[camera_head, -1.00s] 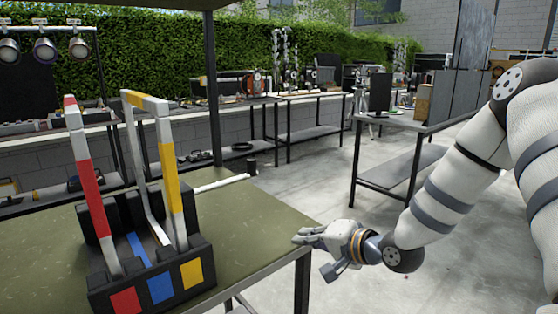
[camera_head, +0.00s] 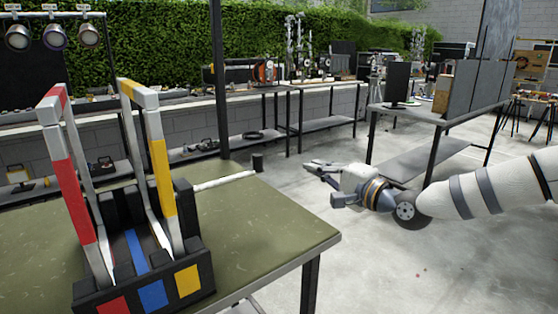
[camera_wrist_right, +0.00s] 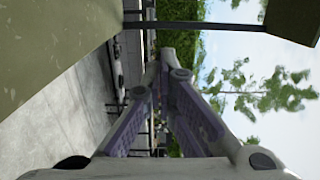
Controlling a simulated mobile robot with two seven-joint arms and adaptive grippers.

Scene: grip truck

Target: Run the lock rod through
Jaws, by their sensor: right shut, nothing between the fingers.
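The lock rod (camera_head: 222,181) looks like a white rod with a black knob (camera_head: 257,162) on its right end. It sticks out to the right from the far side of a black rack (camera_head: 195,262) on the green-topped table. Two upright handles stand in the rack: a red-and-white one (camera_head: 66,190) and a yellow-and-white one (camera_head: 160,176). Whether the rod passes through them is hidden. My right gripper (camera_head: 312,168) is to the right of the knob, apart from it, shut and empty. Its fingers meet in the right wrist view (camera_wrist_right: 170,68). My left gripper is not in view.
The table (camera_head: 270,235) has bare top right of the rack, and a dark post (camera_head: 217,80) rises at its far side. A grey bench with panels (camera_head: 440,118) stands behind my right arm. Concrete floor is open between them.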

